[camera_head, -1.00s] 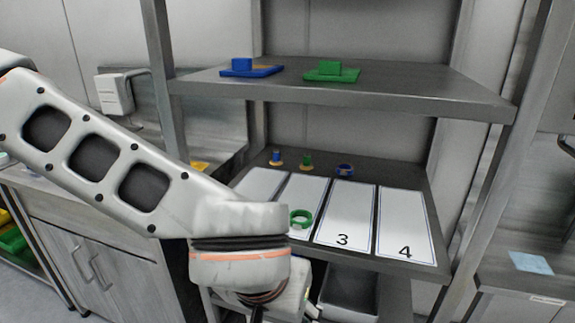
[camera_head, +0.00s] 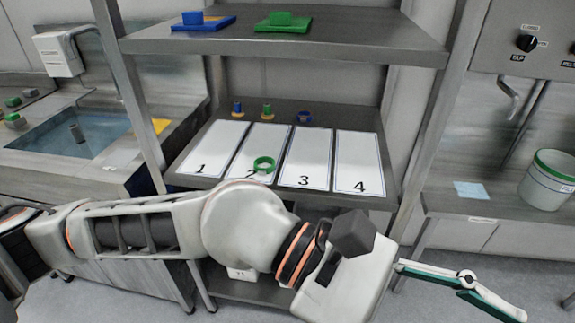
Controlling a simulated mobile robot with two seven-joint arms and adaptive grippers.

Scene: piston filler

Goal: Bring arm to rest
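My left arm comes in from the left and lies across the lower part of the head view, in front of the shelf rack. My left gripper (camera_head: 468,284) points to the right, below the right-hand bench. A thin dark-green and white finger linkage shows, but I cannot tell how far the fingers are apart. I see nothing held in it. My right gripper is not in view. On the middle shelf (camera_head: 390,199), a green ring (camera_head: 263,164) lies on the white panel numbered 2 (camera_head: 243,172).
A blue block (camera_head: 203,21) and a green block (camera_head: 283,22) sit on the upper shelf. A sink (camera_head: 75,134) is left. A white bucket (camera_head: 550,180) stands on the right bench (camera_head: 500,206).

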